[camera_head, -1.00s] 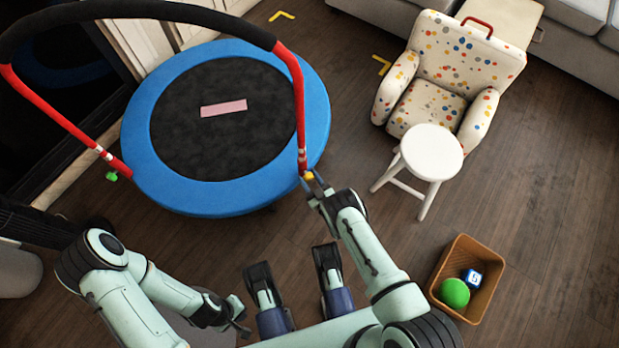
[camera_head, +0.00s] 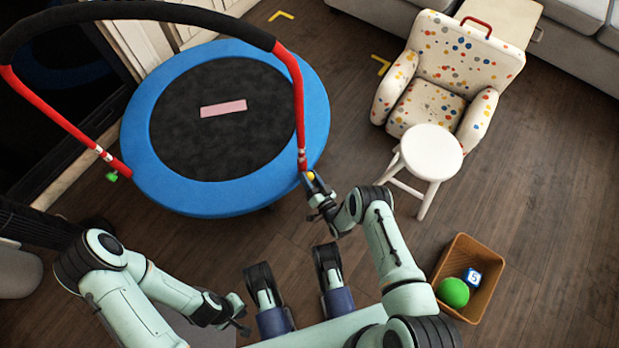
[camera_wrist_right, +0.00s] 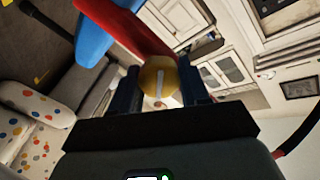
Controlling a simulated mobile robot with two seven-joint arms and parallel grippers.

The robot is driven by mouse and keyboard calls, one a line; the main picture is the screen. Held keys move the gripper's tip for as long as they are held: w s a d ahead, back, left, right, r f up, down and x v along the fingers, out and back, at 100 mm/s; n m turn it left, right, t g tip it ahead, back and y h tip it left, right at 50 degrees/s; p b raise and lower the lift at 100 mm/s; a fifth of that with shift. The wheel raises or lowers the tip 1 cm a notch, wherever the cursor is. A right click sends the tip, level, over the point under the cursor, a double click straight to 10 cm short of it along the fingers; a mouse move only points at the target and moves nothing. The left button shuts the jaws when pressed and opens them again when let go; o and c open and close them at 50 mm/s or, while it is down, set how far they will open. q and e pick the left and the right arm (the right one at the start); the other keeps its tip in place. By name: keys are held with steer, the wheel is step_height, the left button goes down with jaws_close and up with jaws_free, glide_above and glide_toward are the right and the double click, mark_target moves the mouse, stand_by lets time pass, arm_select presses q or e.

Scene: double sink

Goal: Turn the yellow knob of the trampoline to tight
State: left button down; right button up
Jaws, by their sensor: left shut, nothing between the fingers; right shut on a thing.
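The trampoline has a blue rim (camera_head: 167,190) and a red handlebar (camera_head: 299,100) with a black padded top. The yellow knob (camera_head: 310,176) sits low on the handlebar's right leg. In the right wrist view the yellow knob (camera_wrist_right: 158,80) shows a pale line across its face, running nearly upright in the picture. My right gripper (camera_head: 313,182) is shut on the yellow knob, with a finger on each side of it. A green knob (camera_head: 112,176) sits on the left leg. My left gripper (camera_head: 243,329) is shut and empty at the lower left, well away from the trampoline.
A white stool (camera_head: 432,153) stands right of my right arm, before a dotted armchair (camera_head: 440,98). Bare wooden floor lies between trampoline and stool.

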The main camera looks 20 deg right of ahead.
steer(key=m, duration=0.3)
steer(key=shift+d+m, duration=0.15)
steer(key=shift+m, duration=0.25)
arm_select(q)
steer(key=shift+s+f, duration=0.15)
steer(key=shift+s, duration=0.25)
arm_select(e)
steer(key=shift+m, duration=2)
steer(key=shift+d, duration=0.1)
steer(key=o, duration=1)
arm_select(q)
steer(key=w+d+r+t+p, duration=0.1)
steer(key=w+r+t+p, duration=0.2)
steer(key=w+r, duration=0.3)
steer(key=w+p, duration=0.1)
steer(key=w, duration=0.2)
steer(key=shift+w+r+m+p, duration=0.25)
steer(key=shift+w+m+p, duration=0.05)
steer(key=shift+w+p, duration=0.1)
arm_select(e)
steer(key=v, duration=1.3)
steer(key=shift+s, duration=0.2)
arm_select(q)
steer(key=shift+d, duration=0.1)
